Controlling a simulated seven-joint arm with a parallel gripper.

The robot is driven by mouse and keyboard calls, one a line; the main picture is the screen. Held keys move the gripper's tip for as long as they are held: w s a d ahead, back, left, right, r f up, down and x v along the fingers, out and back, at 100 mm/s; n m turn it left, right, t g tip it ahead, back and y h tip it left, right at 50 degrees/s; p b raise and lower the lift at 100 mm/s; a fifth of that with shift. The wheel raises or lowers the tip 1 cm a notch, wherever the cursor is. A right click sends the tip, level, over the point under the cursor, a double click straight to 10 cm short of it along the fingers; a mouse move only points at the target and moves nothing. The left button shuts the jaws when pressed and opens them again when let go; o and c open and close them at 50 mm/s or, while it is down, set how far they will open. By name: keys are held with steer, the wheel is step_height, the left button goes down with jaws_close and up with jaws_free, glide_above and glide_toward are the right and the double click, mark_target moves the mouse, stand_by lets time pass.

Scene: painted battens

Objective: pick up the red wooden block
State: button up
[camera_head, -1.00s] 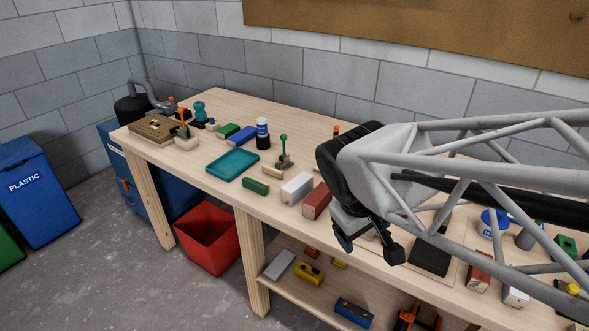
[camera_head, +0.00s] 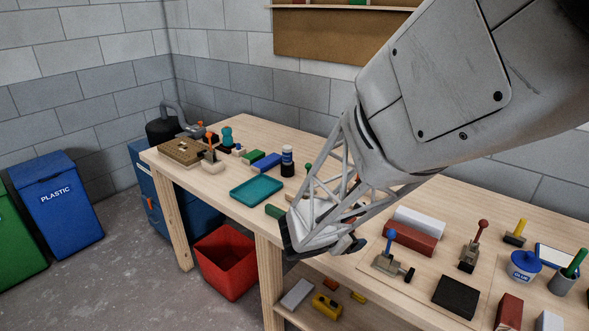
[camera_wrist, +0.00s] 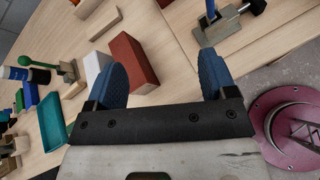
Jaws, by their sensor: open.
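In the wrist view a red wooden block (camera_wrist: 135,62) lies beside a white block (camera_wrist: 96,64) on the bench. It shows in the gap between my fingers, nearer the left finger, which partly overlaps it; I see no grip on it. My gripper (camera_wrist: 162,62) has its two blue fingers spread with nothing held.
A clamp with a blue handle (camera_head: 388,262) sits right of my gripper. A black square block (camera_head: 456,297), glue pot (camera_head: 525,267) and other tools crowd the right. A red bin (camera_head: 226,262) stands on the floor.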

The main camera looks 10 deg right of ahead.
steer(key=w+a+f+n+t, duration=0.1)
steer(key=w+a+f+n, duration=0.1)
steer(key=n, duration=0.1)
steer(key=w+a+f+n+t, duration=0.2)
steer(key=w+f+n, duration=0.1)
steer(key=shift+w+a+y, duration=0.1)
steer(key=shift+a+y, duration=0.25)
steer(key=shift+y, duration=0.05)
steer(key=shift+x, duration=1.4)
steer(key=shift+x, duration=2.55)
steer(key=c, duration=1.1)
